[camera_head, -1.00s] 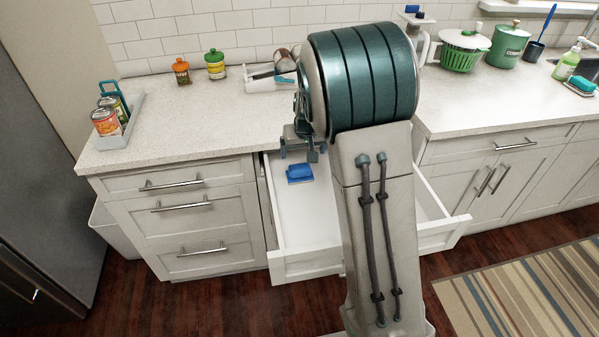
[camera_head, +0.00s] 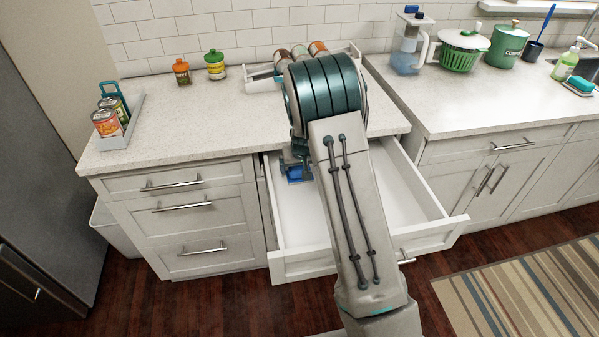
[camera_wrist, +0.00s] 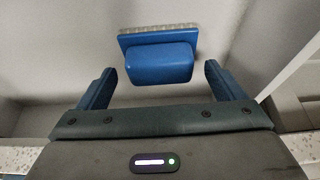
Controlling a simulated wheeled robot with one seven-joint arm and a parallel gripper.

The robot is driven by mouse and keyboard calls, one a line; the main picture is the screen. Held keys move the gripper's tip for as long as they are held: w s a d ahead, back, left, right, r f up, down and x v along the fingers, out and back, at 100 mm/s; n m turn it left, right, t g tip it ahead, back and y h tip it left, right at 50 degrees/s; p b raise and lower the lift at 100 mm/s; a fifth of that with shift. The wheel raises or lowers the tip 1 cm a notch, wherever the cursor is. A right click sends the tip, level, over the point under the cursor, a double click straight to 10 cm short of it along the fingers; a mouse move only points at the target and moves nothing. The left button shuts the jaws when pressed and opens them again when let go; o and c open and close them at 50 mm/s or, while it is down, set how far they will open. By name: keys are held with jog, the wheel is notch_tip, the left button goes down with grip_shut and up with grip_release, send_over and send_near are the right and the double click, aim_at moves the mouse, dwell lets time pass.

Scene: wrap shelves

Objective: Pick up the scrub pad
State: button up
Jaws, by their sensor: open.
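The blue scrub pad (camera_head: 294,173) lies inside the open drawer, near its left side. In the wrist view the scrub pad (camera_wrist: 158,58) shows a rounded blue handle, a flat blue base and a pale bristly edge. My gripper (camera_head: 296,170) is low in the drawer at the scrub pad and partly hides it in the head view. In the wrist view my gripper (camera_wrist: 158,82) is open, with one blue finger on each side. The pad lies just ahead of and between the fingertips, with a gap on both sides. Nothing is held.
The open drawer (camera_head: 335,262) is otherwise bare where it shows; my arm covers part of it. Its walls and the counter edge above bound the space. A rack of cans (camera_head: 127,130) and two jars (camera_head: 215,65) stand on the counter.

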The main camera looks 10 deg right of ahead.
aim_at(299, 168)
jog(key=shift+x, duration=0.8)
jog(key=c, duration=0.8)
jog(key=shift+s+r, duration=0.1)
jog(key=shift+r, duration=0.05)
jog(key=shift+r, duration=0.15)
notch_tip(299, 168, up, 6)
jog(key=shift+s+r+b, duration=0.1)
jog(key=shift+b, duration=0.45)
jog(key=s+b, duration=0.2)
jog(key=s, duration=1.7)
jog(key=shift+s+b, duration=0.35)
